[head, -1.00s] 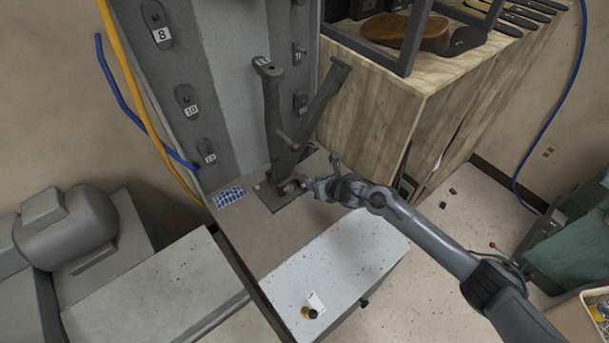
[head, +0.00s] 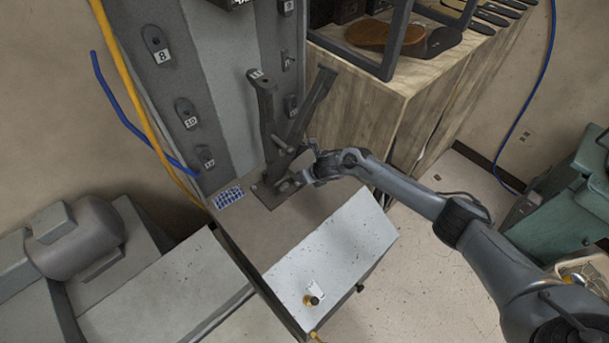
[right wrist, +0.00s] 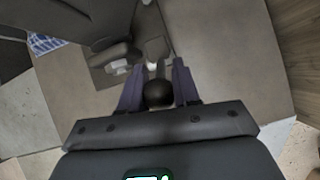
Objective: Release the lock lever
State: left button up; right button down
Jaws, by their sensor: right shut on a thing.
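A dark metal lever assembly (head: 266,125) stands on the brown machine bed in the head view. Its two long arms spread upward in a V from a pivot on a flat base plate (head: 266,195). My right gripper (head: 303,178) is low on the right side of this base, where its fingers look small and partly blend with the metal. In the right wrist view the two fingers (right wrist: 159,88) are shut on a dark round knob (right wrist: 159,93), which I take for the lock lever's end. The knob's stem runs ahead toward the base. My left gripper is not in view.
A grey numbered column (head: 222,85) rises behind the levers. A wooden cabinet (head: 375,105) with shoe soles stands close on the right. A light metal box (head: 335,250) with a yellow-black button is in front. Yellow and blue cables hang at left.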

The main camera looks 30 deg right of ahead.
jog(key=c, duration=0.8)
grip_release()
jog(key=shift+f, duration=0.1)
jog(key=shift+c, duration=0.2)
jog(key=shift+s+r, duration=0.2)
jog(key=shift+r, duration=0.25)
jog(key=p+v, duration=0.2)
jog(key=v, duration=0.8)
jog(key=shift+f, duration=0.15)
